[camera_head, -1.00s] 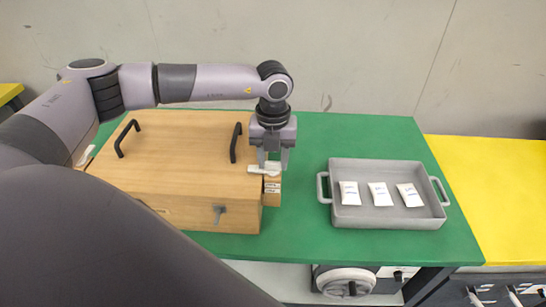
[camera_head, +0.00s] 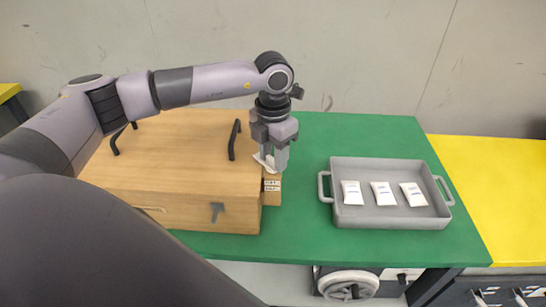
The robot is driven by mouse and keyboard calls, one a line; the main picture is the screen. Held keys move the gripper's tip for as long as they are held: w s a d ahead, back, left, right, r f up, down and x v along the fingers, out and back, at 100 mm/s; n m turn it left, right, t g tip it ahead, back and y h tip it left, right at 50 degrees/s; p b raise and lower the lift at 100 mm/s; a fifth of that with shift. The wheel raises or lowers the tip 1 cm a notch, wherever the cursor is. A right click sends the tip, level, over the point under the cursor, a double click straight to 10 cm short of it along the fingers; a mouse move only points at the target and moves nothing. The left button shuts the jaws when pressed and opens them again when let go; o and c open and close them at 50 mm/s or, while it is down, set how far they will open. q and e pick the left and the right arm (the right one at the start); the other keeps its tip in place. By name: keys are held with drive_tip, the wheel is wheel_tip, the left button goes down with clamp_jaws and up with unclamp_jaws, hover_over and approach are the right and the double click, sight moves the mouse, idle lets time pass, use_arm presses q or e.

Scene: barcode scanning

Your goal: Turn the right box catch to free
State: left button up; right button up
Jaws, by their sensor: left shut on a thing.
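The wooden box (camera_head: 190,165) stands on the green table, its lid closed, with two black handles on top. The right box catch (camera_head: 263,162) is a small white piece at the box's right edge, above a labelled block (camera_head: 272,185) on that side. My left gripper (camera_head: 271,161) points down over the right edge and is shut on the catch, which now sits at a slant. The gripper partly hides the catch. The right gripper is not in view.
A grey tray (camera_head: 390,222) with two side handles holds three white packets, right of the box. A grey latch (camera_head: 217,211) is on the box front. Green table (camera_head: 310,225) is clear between box and tray.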

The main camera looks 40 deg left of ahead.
use_arm(q)
drive_tip(key=m+b, duration=0.2)
drive_tip(key=m, duration=0.4)
drive_tip(key=shift+m, duration=0.4)
drive_tip(key=shift+m+b, duration=0.35)
drive_tip(key=shift+m, duration=0.45)
drive_tip(key=shift+r+m, duration=0.1)
drive_tip(key=shift+m, duration=0.4)
drive_tip(key=o, duration=1.1)
drive_tip(key=shift+c, duration=0.2)
